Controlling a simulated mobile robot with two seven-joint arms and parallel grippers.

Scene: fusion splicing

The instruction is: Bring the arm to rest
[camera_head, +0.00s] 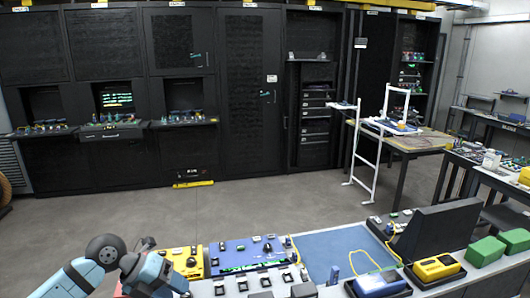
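Light blue and grey links of one of my arms, which looks like my left, show at the bottom left in the head view. They are bent at a round grey joint, beside the yellow box (183,262) at the workbench's left end. I make out no fingertips of this arm, so I cannot see whether it holds anything. My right arm and its gripper are not in the picture.
The workbench carries a blue panel box (246,254), a blue mat (345,250) with a yellow cable, a yellow device (436,268) and green boxes (486,250). Dark cabinets (250,90) line the back wall. A white frame (368,150) stands by a side table. The floor between is clear.

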